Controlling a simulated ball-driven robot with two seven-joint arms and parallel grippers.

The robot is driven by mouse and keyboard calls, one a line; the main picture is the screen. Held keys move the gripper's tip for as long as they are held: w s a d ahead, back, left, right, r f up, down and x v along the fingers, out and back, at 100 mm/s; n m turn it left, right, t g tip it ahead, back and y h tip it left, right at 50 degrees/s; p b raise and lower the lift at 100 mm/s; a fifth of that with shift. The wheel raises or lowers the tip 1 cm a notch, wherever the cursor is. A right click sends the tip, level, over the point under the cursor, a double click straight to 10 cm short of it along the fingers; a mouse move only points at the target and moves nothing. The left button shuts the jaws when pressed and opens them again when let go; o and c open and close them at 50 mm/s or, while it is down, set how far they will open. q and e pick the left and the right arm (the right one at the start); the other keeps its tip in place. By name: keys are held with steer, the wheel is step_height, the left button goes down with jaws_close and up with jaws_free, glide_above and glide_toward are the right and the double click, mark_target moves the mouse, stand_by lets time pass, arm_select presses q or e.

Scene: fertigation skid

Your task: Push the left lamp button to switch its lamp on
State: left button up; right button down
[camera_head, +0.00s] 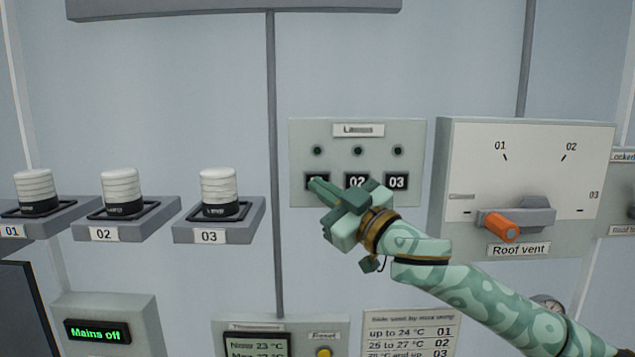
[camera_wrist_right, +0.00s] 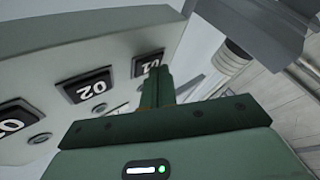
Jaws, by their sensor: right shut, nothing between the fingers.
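The grey lamp panel (camera_head: 300,135), labelled "Lamps", is on the wall at the centre of the head view. It has a row of three dark buttons. The left button, 01 (camera_head: 322,177), is partly hidden behind my right gripper (camera_head: 314,184). The small round lamp (camera_head: 317,151) above it looks dark. My right gripper is shut and empty, with its fingertips at the 01 button. In the right wrist view the fingertips (camera_wrist_right: 158,72) lie just beside button 01 (camera_wrist_right: 145,62). I cannot tell whether they touch it. My left gripper is not in view.
Buttons 02 (camera_head: 357,180) and 03 (camera_head: 397,181) are close to the right. The roof vent box (camera_head: 470,150) with an orange handle (camera_head: 500,228) stands right of the panel. White-capped canisters (camera_head: 218,185) sit on brackets to the left. A display unit (camera_head: 225,328) is below.

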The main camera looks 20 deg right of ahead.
stand_by(0.5)
steer(key=shift+s+a, duration=0.15)
steer(key=shift+s, duration=0.3)
steer(key=s+a+p, duration=0.1)
steer(key=s, duration=0.4)
steer(key=shift+s+a+p, duration=0.3)
steer(key=shift+s+a, duration=0.05)
steer(key=shift+s, duration=0.05)
